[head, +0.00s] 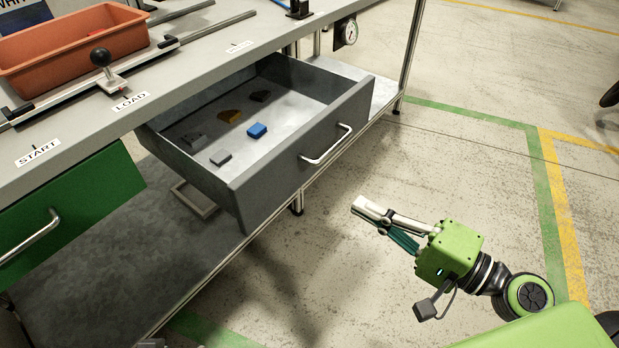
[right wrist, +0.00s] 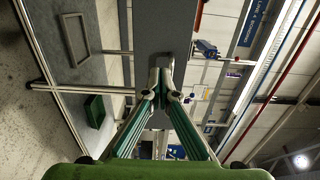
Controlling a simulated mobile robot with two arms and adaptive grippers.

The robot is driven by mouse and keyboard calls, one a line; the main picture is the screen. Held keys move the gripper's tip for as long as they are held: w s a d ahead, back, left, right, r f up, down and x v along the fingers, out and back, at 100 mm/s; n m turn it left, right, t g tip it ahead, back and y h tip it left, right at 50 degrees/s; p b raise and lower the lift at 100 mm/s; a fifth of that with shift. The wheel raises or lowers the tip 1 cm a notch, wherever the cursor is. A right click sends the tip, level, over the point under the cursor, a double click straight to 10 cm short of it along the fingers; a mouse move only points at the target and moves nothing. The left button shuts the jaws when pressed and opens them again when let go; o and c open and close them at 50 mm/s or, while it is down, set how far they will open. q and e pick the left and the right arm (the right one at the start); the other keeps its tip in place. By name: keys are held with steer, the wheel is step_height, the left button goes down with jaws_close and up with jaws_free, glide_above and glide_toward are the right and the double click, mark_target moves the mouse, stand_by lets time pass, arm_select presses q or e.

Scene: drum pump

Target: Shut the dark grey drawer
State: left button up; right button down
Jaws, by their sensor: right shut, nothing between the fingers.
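The dark grey drawer (head: 285,155) is pulled well out from under the workbench in the head view. It has a silver bar handle (head: 328,146) on its front. A blue block (head: 257,131) and several small dark, grey and brownish pieces lie inside. My right gripper (head: 362,207) is shut and empty, in front of the drawer and apart from its handle. Its closed fingertips (right wrist: 162,72) also show in the right wrist view, with a dark grey surface beyond; I cannot tell which part it is.
A green drawer (head: 75,205) with a bar handle is at the left. The workbench top (head: 215,58) carries an orange bin (head: 70,45) and a rail with a black-knobbed slider (head: 103,68). A lower shelf (head: 190,255) runs beneath.

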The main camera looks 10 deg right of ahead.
mark_target(296, 170)
steer(key=p+x, duration=0.4)
steer(key=x, duration=0.7)
steer(key=shift+w+a, duration=0.15)
steer(key=shift+w, duration=0.05)
arm_select(q)
steer(key=shift+g, duration=0.8)
steer(key=shift+s+a+f, duration=0.1)
steer(key=shift+s+f, duration=0.1)
steer(key=shift+f, duration=0.7)
steer(key=shift+s+a+f, duration=0.1)
steer(key=shift+s+f, duration=0.1)
steer(key=shift+f, duration=0.7)
steer(key=shift+s+f, duration=0.2)
steer(key=shift+f, duration=0.7)
arm_select(e)
steer(key=shift+w+a, duration=0.3)
